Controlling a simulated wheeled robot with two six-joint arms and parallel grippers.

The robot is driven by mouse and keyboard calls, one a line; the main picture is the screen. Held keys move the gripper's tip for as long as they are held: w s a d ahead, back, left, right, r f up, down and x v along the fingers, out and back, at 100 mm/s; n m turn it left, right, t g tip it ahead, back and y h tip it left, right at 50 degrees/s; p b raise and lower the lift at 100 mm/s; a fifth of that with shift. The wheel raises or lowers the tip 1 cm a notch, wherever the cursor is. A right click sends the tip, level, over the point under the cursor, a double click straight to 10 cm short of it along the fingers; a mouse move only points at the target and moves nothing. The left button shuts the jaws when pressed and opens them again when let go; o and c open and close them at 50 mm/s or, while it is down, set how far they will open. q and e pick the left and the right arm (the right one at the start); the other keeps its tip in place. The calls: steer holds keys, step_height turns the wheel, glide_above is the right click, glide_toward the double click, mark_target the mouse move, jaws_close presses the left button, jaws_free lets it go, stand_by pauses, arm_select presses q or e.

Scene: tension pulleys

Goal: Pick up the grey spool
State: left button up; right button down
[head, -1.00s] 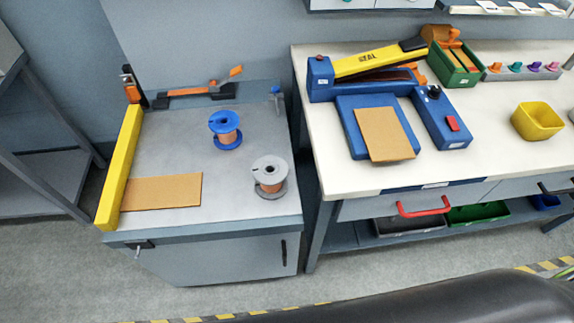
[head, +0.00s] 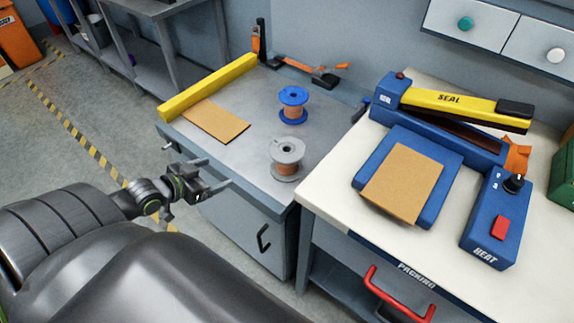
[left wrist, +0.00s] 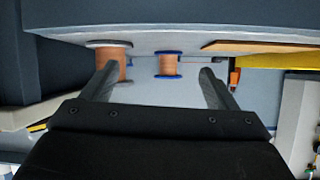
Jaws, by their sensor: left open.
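The grey spool (head: 287,158), wound with copper-coloured wire, stands upright on the grey cabinet top near its front right corner. My left gripper (head: 215,174) is open and empty, in front of the cabinet's front edge, to the left of the spool and apart from it. In the left wrist view the grey spool (left wrist: 124,68) shows beyond the fingers of the left gripper (left wrist: 158,84), partly hidden by the left-hand finger. The right gripper is in neither view.
A blue spool (head: 293,104) stands behind the grey one. A cardboard sheet (head: 216,122) and a yellow bar (head: 208,86) lie at the left of the cabinet top. The white packing bench (head: 330,190) with a blue sealer (head: 440,160) stands at the right.

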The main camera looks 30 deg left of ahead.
arm_select(q)
steer(key=d+r+m+h, duration=0.2)
steer(key=d+r+h, duration=0.1)
steer(key=d+r, duration=0.25)
steer(key=b, duration=0.4)
glide_toward(282, 158)
step_height(282, 158, down, 3)
steer(key=a, duration=0.2)
steer(key=x, duration=0.5)
steer(key=shift+w+r, duration=0.1)
steer(key=shift+w, duration=0.25)
steer(key=x, duration=0.6)
steer(key=shift+w+d+b, duration=0.15)
steer(key=shift+w+b, duration=0.1)
steer(key=shift+b, duration=0.15)
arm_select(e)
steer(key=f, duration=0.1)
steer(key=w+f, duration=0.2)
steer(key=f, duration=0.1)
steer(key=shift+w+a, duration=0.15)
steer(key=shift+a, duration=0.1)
arm_select(q)
steer(key=c, duration=1.6)
